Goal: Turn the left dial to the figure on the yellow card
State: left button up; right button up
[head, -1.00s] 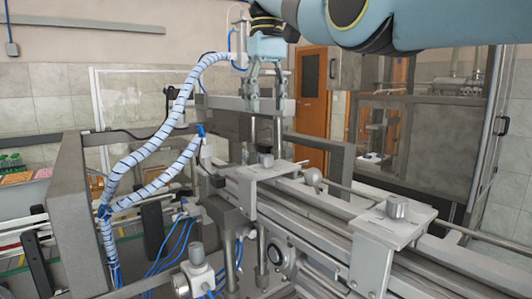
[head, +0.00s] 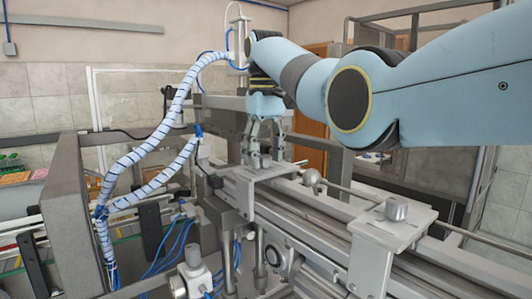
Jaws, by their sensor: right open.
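The left dial (head: 265,160) is a small grey knob on a metal plate (head: 262,176) on the machine's rail. My right gripper (head: 266,154) points straight down over it, jaws open, with one fingertip on each side of the knob. The fingers hide most of the dial, and I cannot tell whether they touch it. A second grey dial (head: 396,208) stands on another plate (head: 392,230) nearer and to the right. No figure on either dial is readable, and I cannot make out a yellow card. My left gripper is not in view.
Blue-and-white wrapped hoses (head: 152,140) arch up left of the gripper. A grey post (head: 78,218) stands at the left. A horizontal rod (head: 350,188) with a ball end runs behind the dials. A grey knob on a valve (head: 194,254) is at the bottom.

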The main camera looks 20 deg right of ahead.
grip_shut()
jog(key=shift+m, duration=0.8)
grip_release()
